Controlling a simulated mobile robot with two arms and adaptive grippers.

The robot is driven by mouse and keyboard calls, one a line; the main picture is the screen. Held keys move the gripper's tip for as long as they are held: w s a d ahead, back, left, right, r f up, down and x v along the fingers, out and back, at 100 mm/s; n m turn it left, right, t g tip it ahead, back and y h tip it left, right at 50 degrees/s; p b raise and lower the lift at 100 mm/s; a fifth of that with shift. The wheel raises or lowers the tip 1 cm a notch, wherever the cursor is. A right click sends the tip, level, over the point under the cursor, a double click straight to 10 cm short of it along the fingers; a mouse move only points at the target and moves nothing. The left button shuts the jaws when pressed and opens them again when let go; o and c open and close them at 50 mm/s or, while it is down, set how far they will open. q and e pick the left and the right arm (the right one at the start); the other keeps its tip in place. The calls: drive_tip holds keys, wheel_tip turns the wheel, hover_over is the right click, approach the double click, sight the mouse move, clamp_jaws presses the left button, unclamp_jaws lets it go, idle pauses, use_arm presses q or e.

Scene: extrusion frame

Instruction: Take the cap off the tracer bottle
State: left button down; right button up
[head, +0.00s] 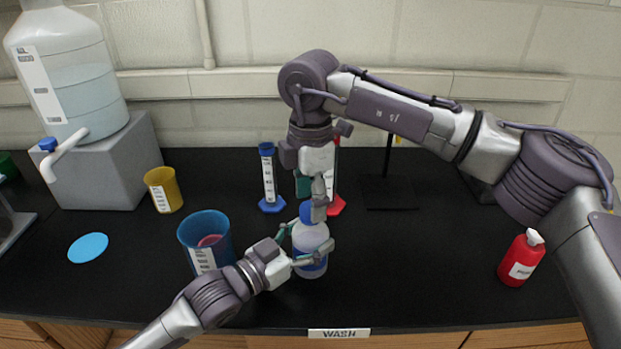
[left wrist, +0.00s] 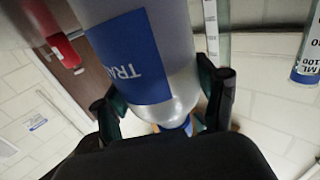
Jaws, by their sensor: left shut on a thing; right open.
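The tracer bottle (head: 311,240), translucent with a blue label, stands upright near the counter's front edge. Its label, showing "TRA", fills much of the left wrist view (left wrist: 135,60). My left gripper (head: 306,250) is shut around the bottle's body from the front left. The blue cap (head: 306,213) is on the bottle's neck; a bit of blue also shows past the shoulder in the left wrist view (left wrist: 186,126). My right gripper (head: 313,203) points down from above, open, with its fingers at the cap. One finger partly hides the cap; contact cannot be told.
A blue beaker (head: 205,226) stands left of the bottle, close to my left wrist. Blue (head: 268,175) and red (head: 337,205) cylinders stand behind. A red bottle (head: 522,258) is at the right, a yellow beaker (head: 163,190) and carboy (head: 75,75) at the left.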

use_arm(q)
drive_tip(key=shift+f, duration=0.1)
use_arm(e)
drive_tip(key=shift+f, duration=0.85)
